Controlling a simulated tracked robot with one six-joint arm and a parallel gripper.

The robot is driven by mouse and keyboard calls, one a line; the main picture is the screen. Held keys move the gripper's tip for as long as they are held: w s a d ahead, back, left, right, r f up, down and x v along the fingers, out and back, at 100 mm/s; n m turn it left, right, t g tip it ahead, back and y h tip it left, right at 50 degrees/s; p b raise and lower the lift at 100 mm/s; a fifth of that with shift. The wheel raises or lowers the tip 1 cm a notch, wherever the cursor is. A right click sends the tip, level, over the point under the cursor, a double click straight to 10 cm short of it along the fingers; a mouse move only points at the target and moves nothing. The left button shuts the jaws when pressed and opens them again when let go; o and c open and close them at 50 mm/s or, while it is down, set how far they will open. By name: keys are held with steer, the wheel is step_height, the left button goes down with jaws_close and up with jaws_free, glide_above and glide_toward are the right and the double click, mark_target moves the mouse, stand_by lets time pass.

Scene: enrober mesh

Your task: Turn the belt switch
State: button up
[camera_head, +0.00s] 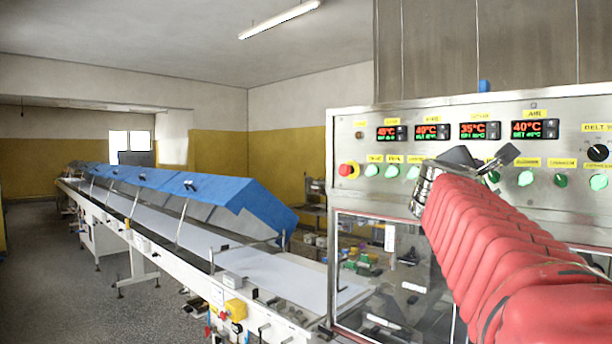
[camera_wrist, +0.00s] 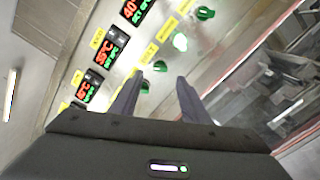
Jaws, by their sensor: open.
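The control panel (camera_head: 345,140) carries a row of switches under small yellow labels. My gripper (camera_head: 484,158) is in front of the panel's middle, its dark fingers spread and empty, hiding part of the row. A green knob (camera_head: 493,176) shows just below the fingers. In the wrist view my gripper (camera_wrist: 160,78) points at the panel. One green knob (camera_wrist: 146,86) lies by the left finger and another green knob (camera_wrist: 160,66) just beyond the fingertips. Contact with a knob is not visible.
A red stop button (camera_head: 348,170) is at the panel's left. Red displays (camera_head: 480,130) run above the switches, with a black dial (camera_head: 598,153) at far right. Below is a glass-fronted chamber (camera_head: 400,285). A long conveyor (camera_head: 270,275) with blue covers (camera_head: 225,192) extends left.

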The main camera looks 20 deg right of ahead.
mark_target(492, 177)
steer(key=shift+x, duration=3.3)
steer(key=c, duration=1.1)
steer(key=shift+o, duration=0.2)
steer(key=shift+d, duration=0.1)
